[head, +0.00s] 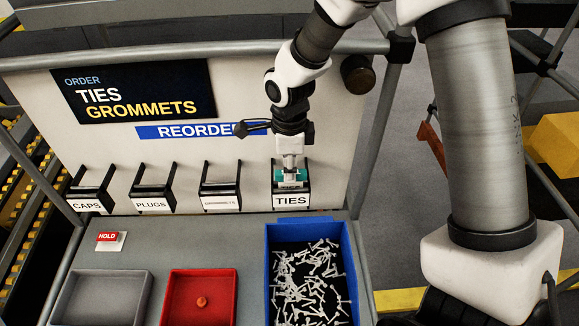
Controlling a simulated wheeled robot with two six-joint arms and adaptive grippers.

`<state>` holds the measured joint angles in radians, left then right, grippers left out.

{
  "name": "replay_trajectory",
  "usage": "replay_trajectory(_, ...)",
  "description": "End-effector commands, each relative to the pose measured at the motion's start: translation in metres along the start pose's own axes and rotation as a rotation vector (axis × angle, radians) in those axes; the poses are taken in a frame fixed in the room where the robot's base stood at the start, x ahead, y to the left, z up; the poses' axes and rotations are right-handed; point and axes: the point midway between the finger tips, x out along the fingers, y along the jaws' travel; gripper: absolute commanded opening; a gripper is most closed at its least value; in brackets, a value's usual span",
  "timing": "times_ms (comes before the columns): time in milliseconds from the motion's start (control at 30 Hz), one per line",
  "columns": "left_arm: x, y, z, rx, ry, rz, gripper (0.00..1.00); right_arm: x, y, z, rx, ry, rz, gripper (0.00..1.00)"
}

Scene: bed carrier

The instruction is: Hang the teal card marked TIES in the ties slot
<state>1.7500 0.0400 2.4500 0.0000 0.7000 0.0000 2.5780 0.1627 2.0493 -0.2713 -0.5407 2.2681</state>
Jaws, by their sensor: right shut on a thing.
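My right gripper (291,179) points down at the ties slot and is shut on the teal card (303,174). Only small teal parts of the card show around the fingers; its marking is hidden. The card is at the upper opening of the ties slot (291,200), a dark holder with a white TIES label, rightmost in the row. I cannot tell whether the card is seated in it or just above it. My left gripper is not in view.
The slots for caps (88,205), plugs (152,203) and a blurred label (220,202) look empty. Below stand a grey tray (100,275), a red tray (177,312) and a blue bin (293,231) of white pieces. A HOLD card (109,238) lies at left.

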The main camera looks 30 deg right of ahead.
Motion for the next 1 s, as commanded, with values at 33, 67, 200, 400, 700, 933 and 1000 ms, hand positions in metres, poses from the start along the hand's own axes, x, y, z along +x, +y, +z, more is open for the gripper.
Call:
replay_trajectory(33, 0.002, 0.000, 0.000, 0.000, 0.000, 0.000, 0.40, 0.002, 0.000, 0.000, 0.000, 0.000, 0.000, 0.00)
replay_trajectory(67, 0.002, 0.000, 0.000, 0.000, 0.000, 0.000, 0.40, 0.003, 0.000, 0.000, 0.000, 0.000, 0.000, 0.00)
replay_trajectory(200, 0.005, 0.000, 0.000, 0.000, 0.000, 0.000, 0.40, 0.007, 0.000, 0.000, 0.000, 0.000, 0.000, 0.00)
replay_trajectory(400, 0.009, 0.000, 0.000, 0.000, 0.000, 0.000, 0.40, 0.012, 0.000, 0.000, 0.000, 0.000, 0.000, 0.00)
replay_trajectory(700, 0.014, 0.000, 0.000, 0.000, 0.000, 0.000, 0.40, 0.019, 0.000, 0.000, 0.000, 0.000, 0.000, 0.00)
replay_trajectory(933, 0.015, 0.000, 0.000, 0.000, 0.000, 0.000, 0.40, 0.021, 0.000, 0.000, 0.000, 0.000, 0.000, 0.48)
replay_trajectory(1000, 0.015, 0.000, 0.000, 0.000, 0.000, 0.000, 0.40, 0.021, 0.000, 0.000, 0.000, 0.000, 0.000, 0.49)
